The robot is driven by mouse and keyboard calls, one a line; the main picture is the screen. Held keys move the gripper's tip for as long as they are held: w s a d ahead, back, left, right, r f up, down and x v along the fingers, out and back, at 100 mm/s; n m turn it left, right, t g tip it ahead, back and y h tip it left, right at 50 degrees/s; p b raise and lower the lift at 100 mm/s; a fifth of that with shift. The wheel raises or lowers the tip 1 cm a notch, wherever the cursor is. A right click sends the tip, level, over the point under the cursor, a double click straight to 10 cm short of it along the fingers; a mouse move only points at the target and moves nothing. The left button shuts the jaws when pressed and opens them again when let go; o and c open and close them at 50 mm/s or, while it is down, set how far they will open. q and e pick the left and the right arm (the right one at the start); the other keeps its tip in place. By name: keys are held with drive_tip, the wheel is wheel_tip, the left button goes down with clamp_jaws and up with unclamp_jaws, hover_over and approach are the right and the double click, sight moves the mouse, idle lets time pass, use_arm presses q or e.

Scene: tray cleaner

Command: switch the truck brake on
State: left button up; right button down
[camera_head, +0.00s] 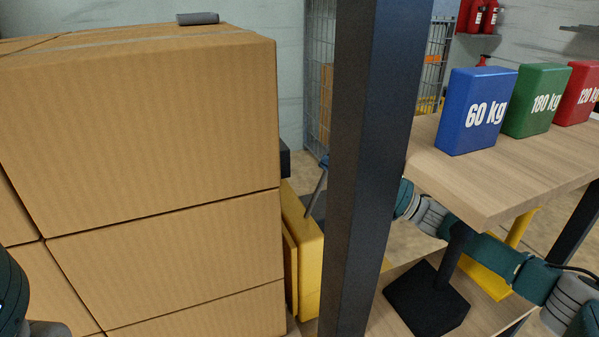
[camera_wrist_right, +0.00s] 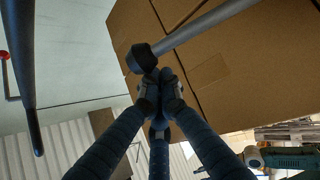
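A yellow body (camera_head: 306,255), possibly part of the truck, shows between the cardboard boxes and a dark post in the head view. I cannot clearly make out its brake. In the right wrist view a grey bar (camera_wrist_right: 205,25) with a black knob-like end (camera_wrist_right: 142,58) lies just beyond my right gripper (camera_wrist_right: 160,90). Its fingers are drawn together, with nothing clearly between them. I cannot tell whether the tips touch the knob. In the head view the right hand is mostly behind the post; a thin blue-grey part (camera_head: 319,185) shows left of it. My left gripper is out of view.
Stacked cardboard boxes (camera_head: 150,130) fill the left. The dark post (camera_head: 362,150) stands in the middle. A wooden shelf (camera_head: 455,180) holds blue (camera_head: 476,110), green (camera_head: 537,100) and red (camera_head: 578,92) weights above my right arm. A dark rod (camera_wrist_right: 22,75) shows in the wrist view.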

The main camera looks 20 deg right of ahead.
wheel_tip(320, 180, up, 10)
idle(0.6)
drive_tip(key=shift+d, duration=0.1)
